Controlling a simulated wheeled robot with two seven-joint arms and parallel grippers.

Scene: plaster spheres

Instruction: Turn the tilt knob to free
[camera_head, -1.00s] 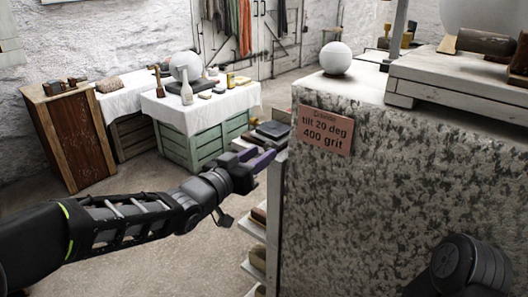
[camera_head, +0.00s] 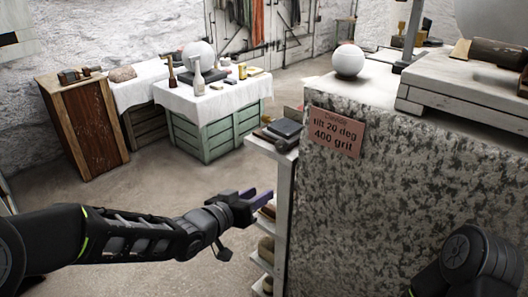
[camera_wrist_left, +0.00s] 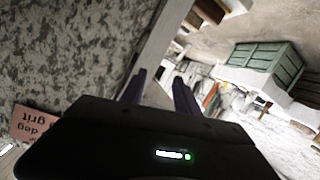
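I cannot make out a tilt knob in either view. A pink placard (camera_head: 336,132) reading "tilt 20 deg 400 grit" is fixed to the speckled stone block (camera_head: 390,190); it also shows upside down in the left wrist view (camera_wrist_left: 36,123). My left gripper (camera_head: 262,198) is left of the block, beside the narrow shelf unit, below the placard's height. Its two purple fingers stand apart with nothing between them in the left wrist view (camera_wrist_left: 160,88). My right gripper is out of view; only a dark part of that arm shows at the lower right.
A shelf unit (camera_head: 284,205) with several items adjoins the block's left side. A white sphere (camera_head: 348,60) and a pale wooden stand (camera_head: 455,104) sit on top. A green crate table (camera_head: 222,136) and brown cabinet (camera_head: 84,128) stand behind. Floor between is clear.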

